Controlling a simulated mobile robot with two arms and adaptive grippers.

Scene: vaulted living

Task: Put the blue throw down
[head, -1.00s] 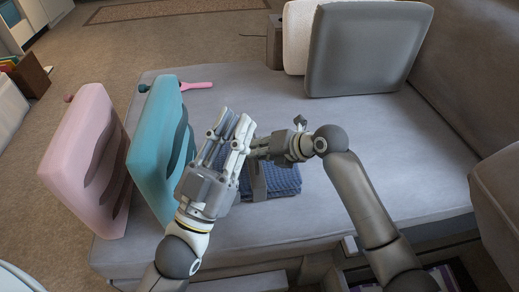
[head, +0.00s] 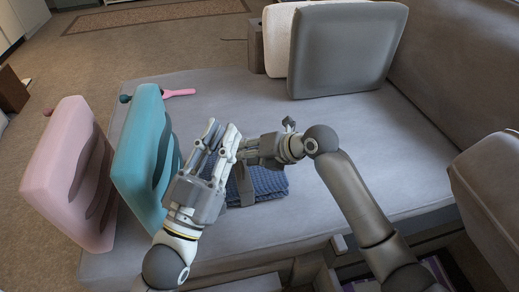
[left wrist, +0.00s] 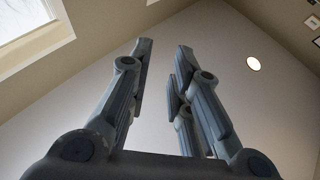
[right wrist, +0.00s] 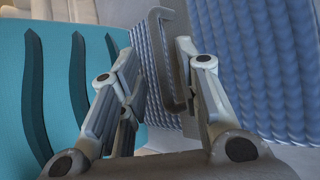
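The blue throw (head: 270,181) is a folded, ribbed bundle lying on the grey sofa seat (head: 330,130), partly hidden by my grippers. A grey strap-like handle (head: 245,186) stands at its near left side; it also shows in the right wrist view (right wrist: 175,62). My right gripper (head: 240,150) is just above the throw. Its fingers are apart in the right wrist view (right wrist: 158,75), with the handle between them, close to the right finger; a gap shows on the left. My left gripper (head: 218,130) points up beside it, open and empty in the left wrist view (left wrist: 165,55).
A teal cushion (head: 138,150) and a pink cushion (head: 65,170) stand at the seat's left edge. A pink brush-like item (head: 180,93) lies behind them. A grey cushion (head: 345,50) and a white cushion (head: 277,40) stand at the back. The seat's right part is clear.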

